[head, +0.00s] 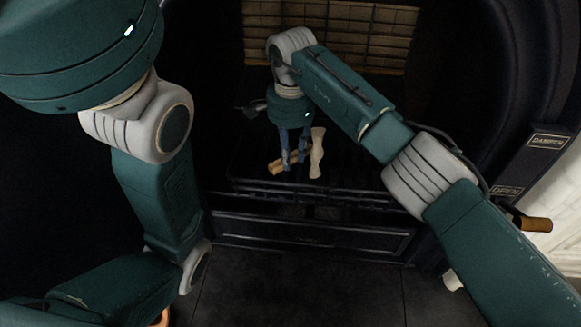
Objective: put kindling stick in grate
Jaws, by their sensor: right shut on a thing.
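My right gripper (294,163) points down inside the dark fireplace, over the grate (245,184). It is shut on a tan kindling stick (277,168), which lies slantwise at the fingertips and is partly hidden by them. A paler piece of wood (317,158) stands out just right of the fingers, close to them. I cannot tell whether the held stick touches the grate bars. My left arm comes in from the left and bends down to the lower left; its gripper is not in view.
A pale brick back wall (335,22) closes the firebox. A dark front panel (310,233) lies below the grate. A damper label (547,141) and a handle with a wooden grip (535,223) are at the right. The dark hearth floor (300,290) in front looks clear.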

